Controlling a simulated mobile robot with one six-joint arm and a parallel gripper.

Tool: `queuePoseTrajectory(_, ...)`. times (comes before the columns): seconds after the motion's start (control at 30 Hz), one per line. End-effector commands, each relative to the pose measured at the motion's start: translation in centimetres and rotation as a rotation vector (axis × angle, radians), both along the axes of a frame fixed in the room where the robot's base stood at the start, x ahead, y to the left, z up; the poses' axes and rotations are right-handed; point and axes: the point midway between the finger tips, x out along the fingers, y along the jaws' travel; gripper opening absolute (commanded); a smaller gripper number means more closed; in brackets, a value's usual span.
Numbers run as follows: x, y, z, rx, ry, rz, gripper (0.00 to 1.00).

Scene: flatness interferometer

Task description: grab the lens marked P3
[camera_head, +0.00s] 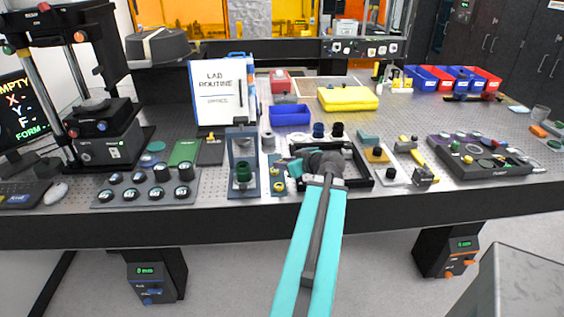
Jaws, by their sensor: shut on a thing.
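Several dark round lens-like pieces stand in rows on a grey tray (96,204) at the left front of the bench. Their markings are too small to read, so I cannot tell which is P3. My teal arm reaches up from the bottom, and my gripper (290,165) is at its far end, pointing left, well to the right of that tray. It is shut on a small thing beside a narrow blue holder. I cannot make out what the held thing is.
A blue-grey upright fixture (243,148) with a dark green knob stands just left of my gripper. A black-framed tray (362,165) lies behind my wrist. A dark tray (515,168) with several parts is at the right. A white sign (218,92) stands behind.

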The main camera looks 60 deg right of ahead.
Motion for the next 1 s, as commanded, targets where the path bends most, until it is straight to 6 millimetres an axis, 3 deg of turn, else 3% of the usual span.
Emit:
queuePoseTrajectory(0.1,-0.8,1.0,-0.2,0.000,0.000,0.001,0.04)
queuePoseTrajectory(1.0,-1.8,1.9,0.0,-0.004,-0.003,0.004,0.04)
